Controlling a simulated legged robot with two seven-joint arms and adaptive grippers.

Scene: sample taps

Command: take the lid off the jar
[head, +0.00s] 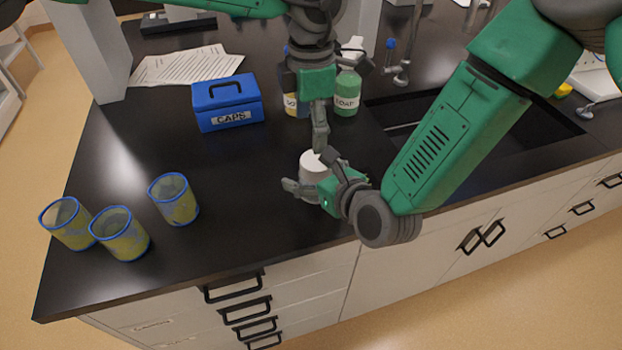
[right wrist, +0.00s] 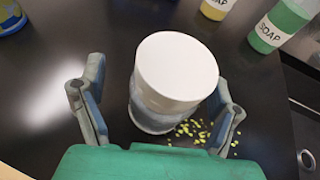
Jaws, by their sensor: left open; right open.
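The jar (right wrist: 150,118) stands upright on the black counter with a wide white lid (right wrist: 177,68) on top. In the head view the lid (head: 312,160) shows, while the jar body is largely hidden by my right gripper. My right gripper (head: 310,177) is open, low at the jar, with one finger on each side of it. In the right wrist view both fingers (right wrist: 155,105) stand apart from the jar with gaps. My left gripper (head: 320,140) is open and points down just above the lid; no contact can be made out.
Small yellow bits (right wrist: 195,132) lie beside the jar. A blue CAPS box (head: 227,104), soap bottles (head: 346,93) and papers (head: 186,66) are behind. Three blue-rimmed cups (head: 174,200) stand at left. A sink (head: 400,128) is at right. The counter between cups and jar is clear.

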